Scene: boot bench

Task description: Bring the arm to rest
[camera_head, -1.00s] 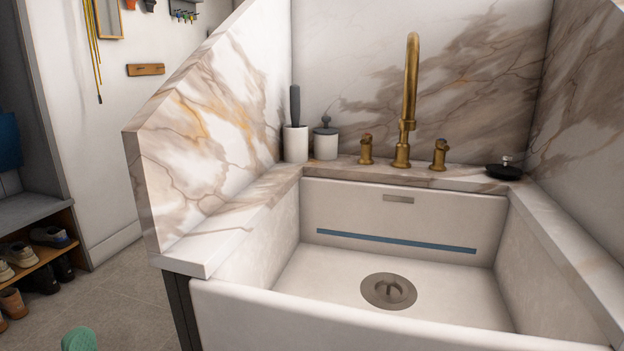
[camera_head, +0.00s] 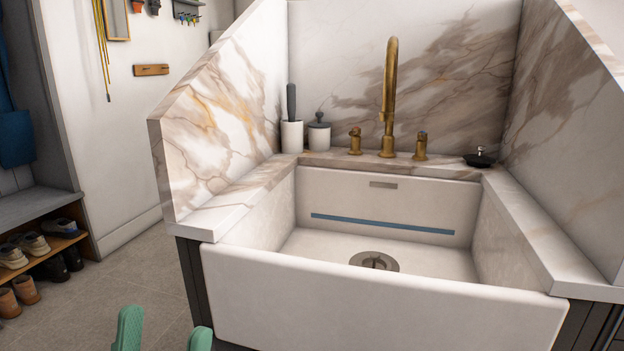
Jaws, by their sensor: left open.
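My left gripper (camera_head: 164,334) shows at the bottom edge, left of centre, as two green fingertips with a gap between them. It is open, and nothing shows between the tips. It is in front of the sink and to the left, over the floor in the picture. The rest of the left arm is below the frame. My right gripper is not in view.
A white sink (camera_head: 380,300) with a brass faucet (camera_head: 388,95) fills the centre, walled by marble panels. A white holder (camera_head: 292,137), a lidded jar (camera_head: 319,135) and a black stopper (camera_head: 480,158) stand on its back ledge. A shoe bench (camera_head: 30,208) is at left; floor (camera_head: 130,270) between is clear.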

